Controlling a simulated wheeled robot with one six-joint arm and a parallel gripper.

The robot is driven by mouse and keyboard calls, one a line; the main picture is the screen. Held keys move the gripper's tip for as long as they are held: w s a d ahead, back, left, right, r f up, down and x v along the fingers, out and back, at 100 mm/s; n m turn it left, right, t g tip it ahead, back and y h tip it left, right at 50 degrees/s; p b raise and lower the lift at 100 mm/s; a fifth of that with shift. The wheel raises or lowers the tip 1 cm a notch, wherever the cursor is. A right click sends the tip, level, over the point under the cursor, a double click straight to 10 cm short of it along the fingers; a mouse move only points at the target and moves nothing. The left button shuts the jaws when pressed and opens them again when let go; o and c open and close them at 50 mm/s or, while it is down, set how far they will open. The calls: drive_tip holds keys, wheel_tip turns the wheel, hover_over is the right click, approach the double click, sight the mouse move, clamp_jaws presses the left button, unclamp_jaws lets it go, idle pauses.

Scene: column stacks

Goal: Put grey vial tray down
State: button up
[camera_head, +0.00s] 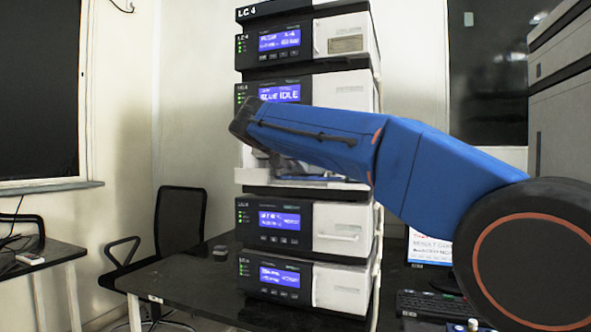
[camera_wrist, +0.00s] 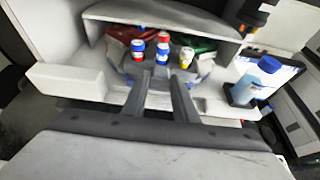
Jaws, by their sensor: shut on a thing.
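In the wrist view my gripper (camera_wrist: 158,80) is shut on the grey vial tray (camera_wrist: 154,70), which holds several small vials (camera_wrist: 162,52) with blue, red, white and yellow parts. The tray is at the mouth of an open compartment in the column stack, between its white side walls. Whether its underside touches the compartment floor cannot be told. Behind it are a red tray (camera_wrist: 119,45) on the left and a green tray (camera_wrist: 203,46) on the right. In the head view my blue arm covers most of the open compartment (camera_head: 305,184), and the grey tray cannot be made out.
The column stack (camera_head: 340,228) of LC 4 units stands on a black table (camera_head: 180,280). A blue-capped bottle (camera_wrist: 262,78) is right of the compartment in the wrist view. A keyboard (camera_head: 430,305) and monitor (camera_head: 428,247) are to the right, a chair (camera_head: 180,225) to the left.

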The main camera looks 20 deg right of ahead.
drive_tip(key=shift+f, duration=0.3)
drive_tip(key=o, duration=1.1)
drive_tip(key=v, duration=1.2)
drive_tip(key=shift+f, duration=0.1)
drive_tip(key=shift+s, duration=0.1)
